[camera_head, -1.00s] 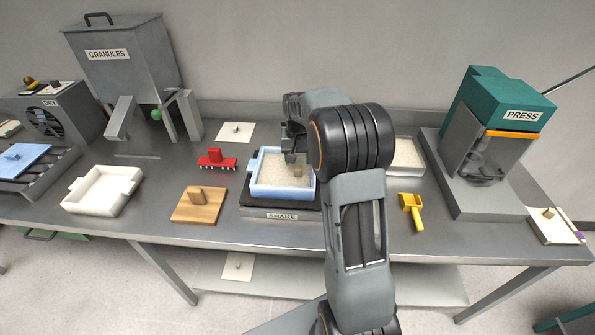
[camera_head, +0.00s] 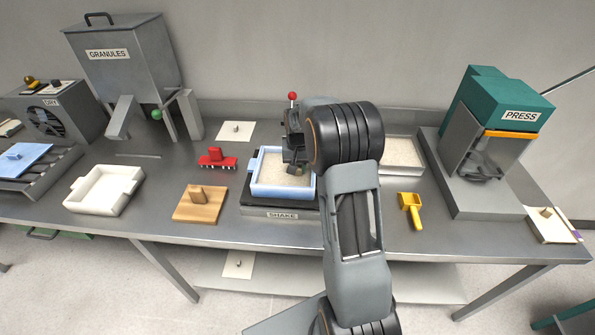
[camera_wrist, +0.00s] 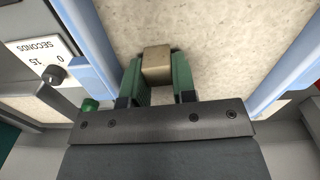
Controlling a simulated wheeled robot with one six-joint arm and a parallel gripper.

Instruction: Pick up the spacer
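A small tan block (camera_wrist: 157,64) sits between the green fingers of my gripper (camera_wrist: 160,78) in the wrist view, and both fingers appear to press on its sides. The block may be the spacer or a grip on it; nothing in view is labelled as a spacer. In the head view my gripper (camera_head: 294,169) is low over the blue-framed tray (camera_head: 254,170), which is filled with pale speckled material (camera_head: 275,178). My arm hides the right part of the tray. Whether the block still touches the material is hard to tell.
The tray stands on the SHAKE unit (camera_head: 283,215). Nearby are a wooden board with a knob (camera_head: 184,208), a red toothed tool (camera_head: 217,160), a white tray (camera_head: 85,206), a yellow scoop (camera_head: 411,208) and a metal tray (camera_head: 413,164). The PRESS (camera_head: 505,95) stands at right.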

